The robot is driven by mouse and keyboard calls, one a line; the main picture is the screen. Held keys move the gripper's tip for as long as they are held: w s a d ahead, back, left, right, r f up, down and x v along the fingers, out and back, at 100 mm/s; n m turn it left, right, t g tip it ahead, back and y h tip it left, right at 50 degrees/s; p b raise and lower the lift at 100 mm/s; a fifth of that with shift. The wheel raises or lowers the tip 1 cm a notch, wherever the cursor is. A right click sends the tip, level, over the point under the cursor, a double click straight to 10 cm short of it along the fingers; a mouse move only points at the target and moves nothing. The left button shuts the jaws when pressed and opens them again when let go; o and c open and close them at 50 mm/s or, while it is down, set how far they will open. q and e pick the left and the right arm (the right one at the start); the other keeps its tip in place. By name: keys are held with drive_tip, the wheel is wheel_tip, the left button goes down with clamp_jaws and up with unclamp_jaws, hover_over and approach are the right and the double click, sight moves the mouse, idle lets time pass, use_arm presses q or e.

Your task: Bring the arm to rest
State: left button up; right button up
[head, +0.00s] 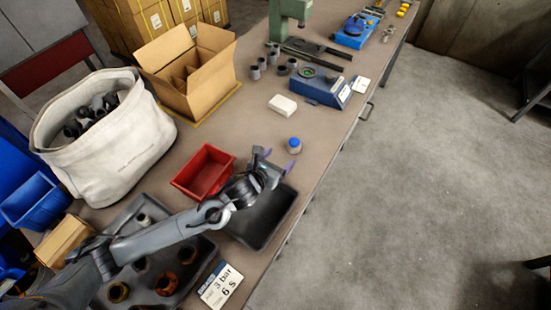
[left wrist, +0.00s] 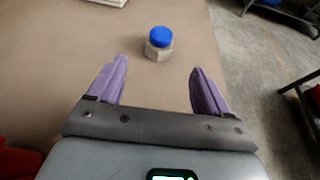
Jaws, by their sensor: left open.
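My left gripper (head: 275,160) is over the bench, above the far end of a black tray (head: 285,205). Its purple fingers are spread apart with nothing between them, as the left wrist view (left wrist: 158,88) also shows. A small jar with a blue lid (head: 294,146) stands upright on the bench just beyond the fingertips. It also shows in the left wrist view (left wrist: 159,44), ahead of the gap and apart from the fingers. My right gripper does not show in either view.
A red bin (head: 205,171) stands left of the gripper. A dark tray with several brown parts (head: 166,283) lies under my arm, beside a "3 bar 6 s" card (head: 221,285). A white bag (head: 115,150), cardboard box (head: 190,70) and blue device (head: 320,88) stand further off.

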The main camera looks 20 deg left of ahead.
use_arm(q)
drive_tip(key=shift+v, duration=0.75)
